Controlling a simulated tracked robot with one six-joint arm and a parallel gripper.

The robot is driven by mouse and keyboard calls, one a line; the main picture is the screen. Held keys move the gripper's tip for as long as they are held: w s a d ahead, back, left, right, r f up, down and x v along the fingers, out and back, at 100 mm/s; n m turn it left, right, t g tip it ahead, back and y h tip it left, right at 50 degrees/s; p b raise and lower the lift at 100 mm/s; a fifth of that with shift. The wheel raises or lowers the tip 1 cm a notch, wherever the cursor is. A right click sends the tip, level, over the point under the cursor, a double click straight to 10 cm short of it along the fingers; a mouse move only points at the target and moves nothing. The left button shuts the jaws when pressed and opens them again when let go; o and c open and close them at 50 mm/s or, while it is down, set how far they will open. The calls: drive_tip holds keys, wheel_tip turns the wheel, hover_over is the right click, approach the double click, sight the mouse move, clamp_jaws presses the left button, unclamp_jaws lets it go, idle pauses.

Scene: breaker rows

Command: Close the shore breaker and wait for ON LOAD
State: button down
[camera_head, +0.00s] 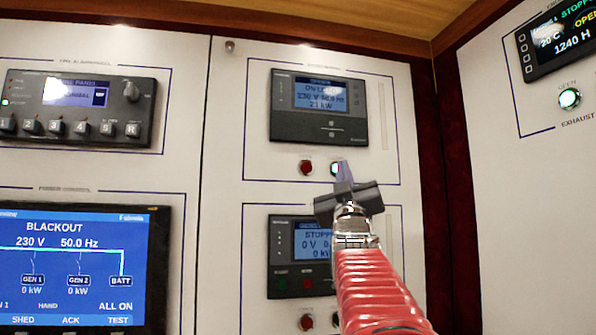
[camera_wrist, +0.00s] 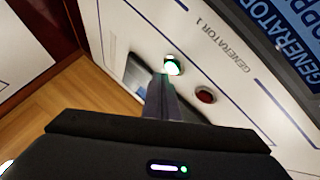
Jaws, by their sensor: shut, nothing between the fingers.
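The upper breaker unit (camera_head: 325,110) on the middle panel has a lit blue screen; its top line appears to read ON LOAD, above 230 V and 21 kW. Below it are a red button (camera_head: 306,167) and a lit green button (camera_head: 336,168). My gripper (camera_head: 343,173) is shut and empty, its fingertips at the green button and partly covering it. In the wrist view the fingertips (camera_wrist: 166,80) are at the glowing green button (camera_wrist: 173,65); I cannot tell whether they touch. The red button (camera_wrist: 205,95) is clear of the fingers.
The lower unit (camera_head: 300,255), labelled GENERATOR 1 in the wrist view, reads STOPPED. A large display (camera_head: 80,270) at left reads BLACKOUT. An alarm panel (camera_head: 80,108) is above it. The right wall holds another display (camera_head: 560,40) and a lit green button (camera_head: 569,98).

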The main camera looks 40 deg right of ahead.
drive_tip(key=s+a, duration=0.1)
drive_tip(key=s, duration=0.2)
drive_tip(key=s+a, duration=0.1)
drive_tip(key=shift+s+a, duration=0.15)
drive_tip(key=shift+a, duration=0.15)
idle(0.9)
